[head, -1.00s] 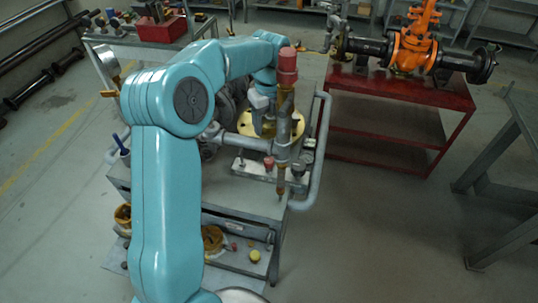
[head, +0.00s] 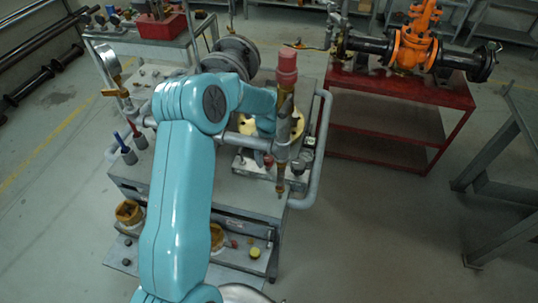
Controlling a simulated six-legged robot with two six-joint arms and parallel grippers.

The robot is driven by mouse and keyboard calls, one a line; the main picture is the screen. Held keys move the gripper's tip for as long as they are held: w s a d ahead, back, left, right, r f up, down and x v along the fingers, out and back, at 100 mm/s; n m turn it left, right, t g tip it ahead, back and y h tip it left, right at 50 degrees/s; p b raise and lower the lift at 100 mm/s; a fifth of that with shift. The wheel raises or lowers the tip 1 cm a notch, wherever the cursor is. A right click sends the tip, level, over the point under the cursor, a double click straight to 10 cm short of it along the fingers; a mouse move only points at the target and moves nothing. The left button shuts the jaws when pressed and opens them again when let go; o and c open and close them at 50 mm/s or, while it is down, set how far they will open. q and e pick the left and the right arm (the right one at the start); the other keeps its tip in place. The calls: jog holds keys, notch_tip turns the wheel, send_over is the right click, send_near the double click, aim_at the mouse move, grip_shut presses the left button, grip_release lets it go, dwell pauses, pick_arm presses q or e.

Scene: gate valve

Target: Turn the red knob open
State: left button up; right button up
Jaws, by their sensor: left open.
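A red cylindrical knob (head: 287,68) caps the upright brass-and-grey pipe (head: 283,125) on the grey workbench. A smaller red knob (head: 268,160) sits low beside that pipe. I cannot tell from the picture which of the two the task means. My left arm reaches in from the lower left and bends at its elbow toward the pipe. My left gripper (head: 264,127) is behind the pipe, beside the brass flange, and mostly hidden; it is open. I see no contact with either red knob. My right gripper is not in view.
A round gold flange (head: 297,124) lies behind the pipe, and a bent grey tube (head: 318,150) runs along the bench's right side. A gauge (head: 109,64) stands at left. A red table (head: 390,110) carries an orange valve (head: 412,45).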

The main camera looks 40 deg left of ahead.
pick_arm(q)
jog(key=shift+a, duration=0.15)
jog(key=c, duration=1)
jog(key=shift+c, duration=0.2)
jog(key=shift+n, duration=0.4)
jog(key=n+b, duration=0.2)
jog(key=n, duration=0.1)
jog(key=shift+f, duration=0.1)
jog(key=n+b, duration=0.1)
jog(key=n, duration=0.3)
jog(key=shift+w+b, duration=0.1)
jog(key=shift+b, duration=0.25)
jog(key=n+b, duration=0.1)
jog(key=n, duration=0.4)
jog(key=shift+n+b, duration=0.35)
jog(key=shift+n, duration=0.05)
jog(key=n, duration=0.2)
jog(key=n+b, duration=0.1)
jog(key=n, duration=0.1)
jog(key=shift+r, duration=0.25)
jog(key=shift+w+n, duration=0.1)
jog(key=shift+n, duration=0.2)
